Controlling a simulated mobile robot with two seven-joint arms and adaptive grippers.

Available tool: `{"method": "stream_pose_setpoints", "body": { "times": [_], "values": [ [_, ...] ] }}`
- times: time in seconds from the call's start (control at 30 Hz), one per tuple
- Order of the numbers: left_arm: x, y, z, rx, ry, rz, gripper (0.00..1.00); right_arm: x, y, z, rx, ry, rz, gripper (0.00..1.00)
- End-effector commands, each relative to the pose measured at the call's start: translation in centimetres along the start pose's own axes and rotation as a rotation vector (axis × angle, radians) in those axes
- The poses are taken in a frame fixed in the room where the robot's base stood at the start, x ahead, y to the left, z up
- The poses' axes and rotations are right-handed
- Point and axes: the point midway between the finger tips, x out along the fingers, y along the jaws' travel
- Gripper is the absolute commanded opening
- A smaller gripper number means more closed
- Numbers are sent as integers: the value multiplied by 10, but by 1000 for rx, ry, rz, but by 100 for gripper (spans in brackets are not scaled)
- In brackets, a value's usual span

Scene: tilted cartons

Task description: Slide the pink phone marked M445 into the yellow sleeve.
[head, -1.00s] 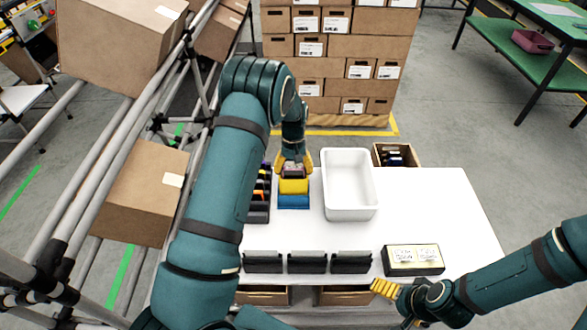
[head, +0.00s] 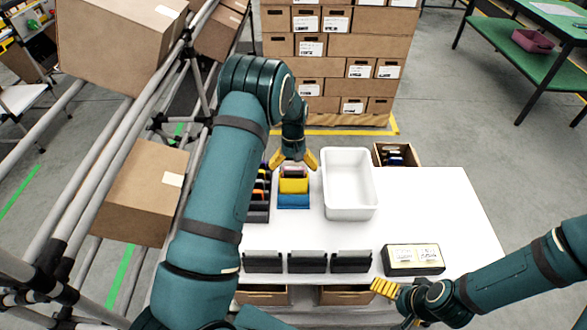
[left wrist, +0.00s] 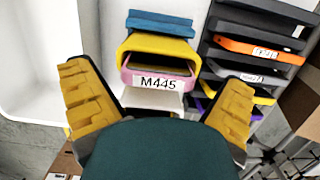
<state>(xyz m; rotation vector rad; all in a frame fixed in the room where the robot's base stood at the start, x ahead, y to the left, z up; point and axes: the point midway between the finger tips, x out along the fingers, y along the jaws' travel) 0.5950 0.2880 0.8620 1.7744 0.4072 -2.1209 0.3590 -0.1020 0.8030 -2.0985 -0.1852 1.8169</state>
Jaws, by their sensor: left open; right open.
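The pink phone marked M445 (left wrist: 158,82) sits in the mouth of the yellow sleeve (left wrist: 157,46), its labelled end sticking out towards my left gripper. How deep it sits is hidden. In the head view, the phone (head: 293,171) shows just behind the yellow sleeve (head: 293,186), which is above a blue piece (head: 293,202). My left gripper (head: 294,161) is open, its fingers spread either side of the phone's end and apart from it. My right gripper (head: 384,288) is open and empty at the table's front edge.
A rack of dark slots with coloured phones (head: 259,213) stands close left of the sleeve. A white bin (head: 371,212) stands to the right. Several black stands (head: 307,262) and a black box with pale labels (head: 414,270) line the front. The table's right side is clear.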

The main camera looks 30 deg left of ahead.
Motion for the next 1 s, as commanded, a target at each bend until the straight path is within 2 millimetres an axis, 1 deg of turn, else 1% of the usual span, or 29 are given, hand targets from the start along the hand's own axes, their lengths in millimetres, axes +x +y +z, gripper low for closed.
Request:
{"method": "stream_pose_setpoints", "body": {
  "times": [0.17,0.4,0.6,0.77,1.0],
  "values": [
    [-30,0,-1,0,5,2,100,0,0,0,0,0,0,100],
    [-79,0,-1,1,5,2,100,0,0,0,0,0,0,100],
    [-106,0,0,0,3,2,100,0,0,0,0,0,0,100],
    [-114,0,0,0,0,0,100,0,0,0,0,0,0,100],
    [-116,0,0,0,1,0,100,0,0,0,0,0,0,100]
  ]
}}
